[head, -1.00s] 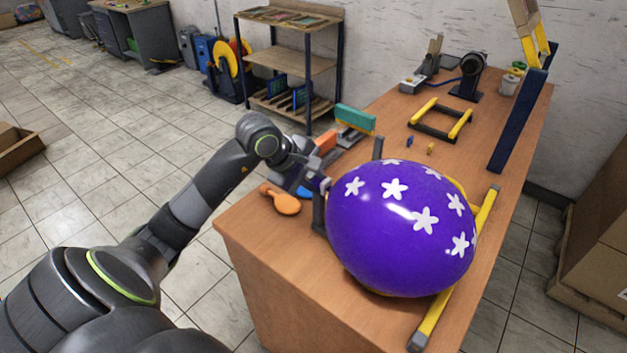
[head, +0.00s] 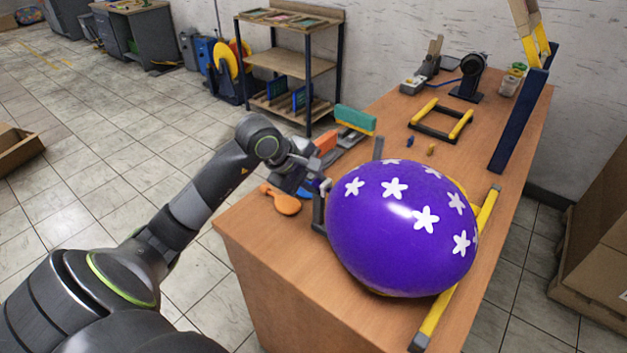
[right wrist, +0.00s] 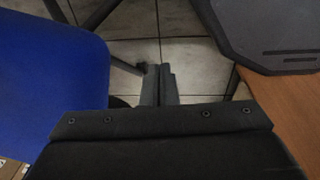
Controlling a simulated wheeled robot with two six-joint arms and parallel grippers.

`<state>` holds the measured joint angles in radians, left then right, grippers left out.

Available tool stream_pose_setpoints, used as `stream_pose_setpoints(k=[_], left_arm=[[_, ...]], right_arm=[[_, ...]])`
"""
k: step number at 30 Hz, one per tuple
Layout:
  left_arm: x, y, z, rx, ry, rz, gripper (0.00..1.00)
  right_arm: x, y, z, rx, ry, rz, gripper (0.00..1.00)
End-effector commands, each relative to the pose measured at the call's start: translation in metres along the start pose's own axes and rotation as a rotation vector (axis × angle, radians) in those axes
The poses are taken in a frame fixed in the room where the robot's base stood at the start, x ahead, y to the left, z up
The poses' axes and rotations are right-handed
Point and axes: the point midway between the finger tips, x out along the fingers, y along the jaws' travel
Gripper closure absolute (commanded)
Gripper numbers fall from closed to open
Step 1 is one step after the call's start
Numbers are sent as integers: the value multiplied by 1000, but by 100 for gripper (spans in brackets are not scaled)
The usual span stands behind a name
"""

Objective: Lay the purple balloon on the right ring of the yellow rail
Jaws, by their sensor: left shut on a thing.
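My right gripper (right wrist: 159,85) shows only in the right wrist view, fingers together and empty above the floor.
A yellow and black frame (head: 441,120), small blue and yellow pieces and a dark machine (head: 468,75) stand farther back.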

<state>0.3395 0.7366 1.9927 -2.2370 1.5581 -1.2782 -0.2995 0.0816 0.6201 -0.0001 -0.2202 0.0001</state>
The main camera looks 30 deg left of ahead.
Motion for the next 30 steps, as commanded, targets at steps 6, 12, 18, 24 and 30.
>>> stream_pose_setpoints(k=[6,12,18,24,30], left_arm=[[2,-2,0,-1,-1,-4,96],[3,-2,0,-1,-1,-3,96],[4,-3,0,-1,-1,-5,96],[4,-4,0,-3,-2,-7,96],[4,-4,0,-4,-3,-10,75]], right_arm=[[3,-1,0,0,0,-1,100],[8,-3,1,1,0,-2,100],[12,-4,1,1,0,-3,100],[14,-4,2,1,0,-3,100],[13,-4,2,1,0,-3,100]])
